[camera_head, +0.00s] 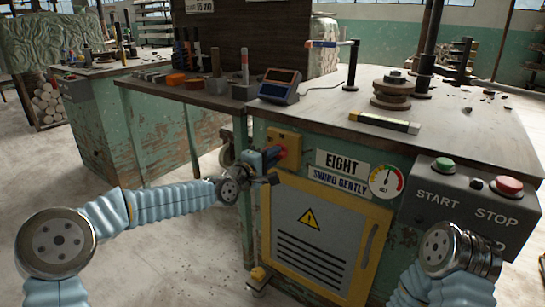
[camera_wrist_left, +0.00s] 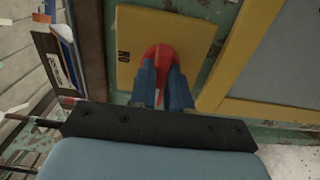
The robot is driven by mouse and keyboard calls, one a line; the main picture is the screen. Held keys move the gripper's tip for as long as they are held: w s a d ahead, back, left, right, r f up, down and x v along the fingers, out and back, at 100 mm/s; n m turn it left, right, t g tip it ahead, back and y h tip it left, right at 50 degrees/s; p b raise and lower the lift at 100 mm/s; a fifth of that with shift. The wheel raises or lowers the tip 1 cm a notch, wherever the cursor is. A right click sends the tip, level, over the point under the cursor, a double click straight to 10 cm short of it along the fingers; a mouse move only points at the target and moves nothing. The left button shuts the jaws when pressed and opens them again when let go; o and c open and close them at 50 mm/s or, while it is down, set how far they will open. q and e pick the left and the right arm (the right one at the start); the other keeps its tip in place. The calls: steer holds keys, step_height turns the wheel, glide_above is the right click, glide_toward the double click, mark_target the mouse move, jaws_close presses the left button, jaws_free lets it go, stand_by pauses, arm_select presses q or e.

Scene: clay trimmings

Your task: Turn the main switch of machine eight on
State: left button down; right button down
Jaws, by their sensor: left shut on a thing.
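Machine eight is the green workbench with the sign EIGHT (camera_head: 343,163) on its front. Its main switch is a red rotary knob (camera_head: 282,153) on a yellow plate (camera_head: 291,139) at the front's upper left. My left gripper (camera_head: 271,160) reaches in from the left at the plate. In the left wrist view its two blue fingers (camera_wrist_left: 165,88) are shut on the red knob (camera_wrist_left: 158,54), one on each side. The yellow plate (camera_wrist_left: 136,38) shows dark lettering beside the knob, partly hidden. My right arm shows at lower right, but its fingers are out of view.
A START/STOP box (camera_head: 468,200) with a green and a red button sits at the right. A gauge (camera_head: 386,181) is beside the sign. A yellow-framed panel (camera_head: 318,235) lies below the switch. A second bench (camera_head: 95,120) stands behind left.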

arm_select(q)
steer(key=shift+f+m+b, duration=0.15)
steer(key=shift+m+b, duration=3.85)
steer(key=shift+m, duration=5)
steer(key=c, duration=1.1)
jaws_free()
